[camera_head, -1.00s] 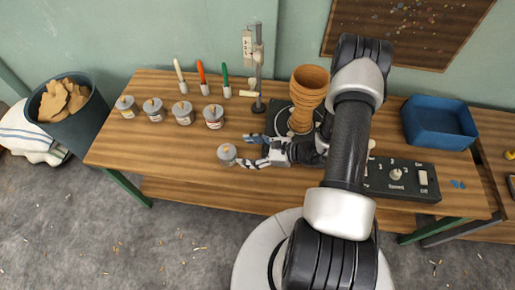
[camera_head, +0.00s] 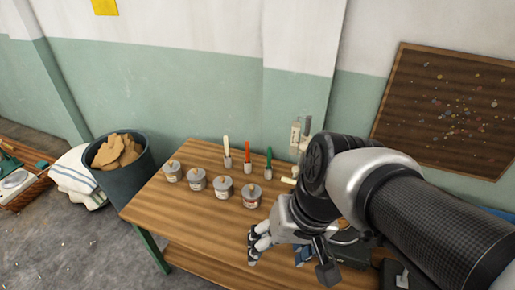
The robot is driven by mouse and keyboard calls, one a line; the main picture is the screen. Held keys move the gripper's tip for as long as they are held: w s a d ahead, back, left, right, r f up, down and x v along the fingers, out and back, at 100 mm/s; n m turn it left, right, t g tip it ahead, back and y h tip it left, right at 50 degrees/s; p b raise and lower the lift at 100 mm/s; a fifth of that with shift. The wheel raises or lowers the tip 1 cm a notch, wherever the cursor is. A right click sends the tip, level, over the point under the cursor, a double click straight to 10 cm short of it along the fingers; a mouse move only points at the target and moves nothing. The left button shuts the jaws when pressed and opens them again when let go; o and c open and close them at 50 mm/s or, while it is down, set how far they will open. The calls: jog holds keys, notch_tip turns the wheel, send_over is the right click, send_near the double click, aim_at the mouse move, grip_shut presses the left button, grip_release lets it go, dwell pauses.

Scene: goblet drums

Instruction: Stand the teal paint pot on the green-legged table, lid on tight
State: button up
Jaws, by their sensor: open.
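The wooden table (camera_head: 184,222) has a green leg (camera_head: 152,248) at its left end. Several grey pots with lids stand upright in a row on its left half: one at the left end (camera_head: 172,171), two in the middle (camera_head: 196,180) (camera_head: 223,188), and one with a reddish label at the right (camera_head: 251,195). I cannot make out teal on any of them. My gripper (camera_head: 254,246) is low near the table's front, fingers pointing left and open. No pot shows between its fingers; my arm hides the table behind it.
Brushes with white, red (camera_head: 247,156) and green (camera_head: 268,163) handles stand behind the pots. A dark bin (camera_head: 128,181) of tan pieces and a white cloth (camera_head: 78,181) are left of the table. Bare tabletop lies in front of the pots.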

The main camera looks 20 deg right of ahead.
jog(key=s+d+r+n+t+h, duration=0.2)
jog(key=r, duration=0.1)
jog(key=shift+d+r+t, duration=0.2)
jog(key=shift+d+t, duration=0.1)
jog(key=shift+t, duration=0.1)
dwell(1.4)
